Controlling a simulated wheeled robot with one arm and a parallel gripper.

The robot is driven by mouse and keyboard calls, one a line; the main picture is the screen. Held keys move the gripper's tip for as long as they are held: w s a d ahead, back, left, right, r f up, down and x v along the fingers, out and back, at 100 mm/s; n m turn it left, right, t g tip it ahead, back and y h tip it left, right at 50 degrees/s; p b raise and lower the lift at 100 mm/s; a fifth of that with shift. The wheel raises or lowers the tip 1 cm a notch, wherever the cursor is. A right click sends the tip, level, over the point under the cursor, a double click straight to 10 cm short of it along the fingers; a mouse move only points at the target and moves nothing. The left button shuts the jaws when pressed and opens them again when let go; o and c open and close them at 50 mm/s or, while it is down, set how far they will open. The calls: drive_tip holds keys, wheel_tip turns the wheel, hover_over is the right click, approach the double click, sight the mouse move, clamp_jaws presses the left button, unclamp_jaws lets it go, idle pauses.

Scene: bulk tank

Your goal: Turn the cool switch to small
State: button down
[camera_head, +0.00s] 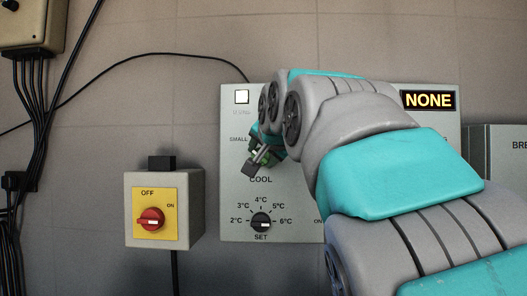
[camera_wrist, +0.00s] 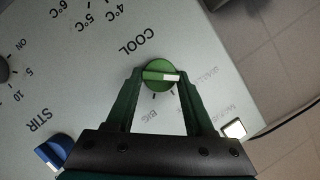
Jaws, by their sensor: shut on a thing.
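The cool switch, a round green knob (camera_wrist: 158,70) with a white pointer mark, sits next to the COOL lettering on the grey panel. In the wrist view its white mark points right, toward faint lettering that is hard to read there. BIG is printed below it on the left. My gripper (camera_wrist: 159,77) is shut on the knob, one finger on each side. The knob is mostly hidden there by my gripper and wrist.
The SET dial (camera_head: 261,222) is below on the same panel. A red OFF/ON switch (camera_head: 151,219) on a yellow plate is to the left. A blue stir knob (camera_wrist: 52,152) shows in the wrist view. The display (camera_head: 428,100) reads NONE. A lit white square (camera_head: 241,97) is upper left.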

drive_tip(key=shift+f, duration=0.1)
idle(0.4)
drive_tip(key=shift+c, duration=1.4)
unclamp_jaws()
drive_tip(key=v, duration=0.7)
drive_tip(key=shift+s+b, duration=0.4)
drive_tip(key=shift+b, duration=0.05)
